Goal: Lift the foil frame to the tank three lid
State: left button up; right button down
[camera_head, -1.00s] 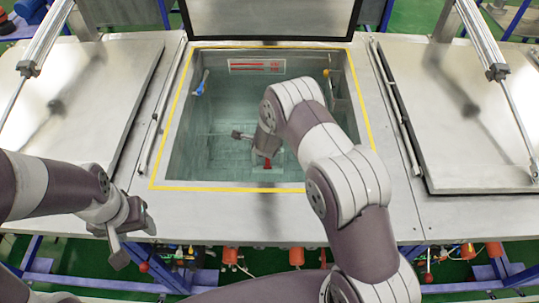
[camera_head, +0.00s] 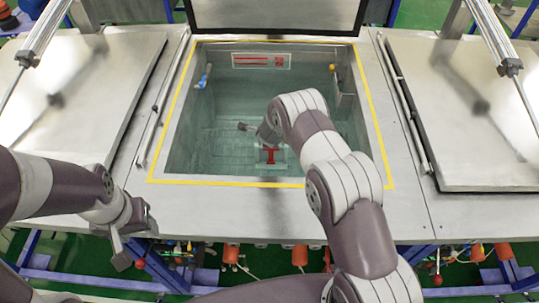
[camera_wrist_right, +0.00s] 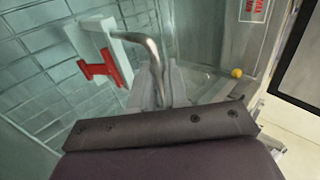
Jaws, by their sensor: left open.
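A pale frame with a red H-shaped piece (camera_head: 270,156) is low in the open middle tank; I take it for the foil frame, but cannot confirm this. In the right wrist view the red piece (camera_wrist_right: 105,69) is beside a pale upright and a bent metal bar. My right gripper (camera_head: 245,127) reaches into the tank, just up and left of the red piece; its fingers are mostly hidden, and contact cannot be told. My left gripper (camera_head: 131,232) is open and empty near the bench's front edge. A raised lid (camera_head: 275,14) stands behind the tank; no lid shows a readable number.
Closed metal lids lie left (camera_head: 70,105) and right (camera_head: 470,110) of the tank, with cylinders above them. A yellow line (camera_head: 225,183) marks the tank rim. A blue fitting (camera_head: 203,81) and a yellow knob (camera_head: 332,68) are on its walls. My right arm crosses the tank's right side.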

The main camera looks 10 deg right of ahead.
jog(key=shift+r+p, duration=0.95)
jog(key=shift+r, duration=0.65)
notch_tip(320, 180, up, 21)
jog(key=p, duration=1.7)
jog(key=shift+r, duration=0.2)
dwell(2.2)
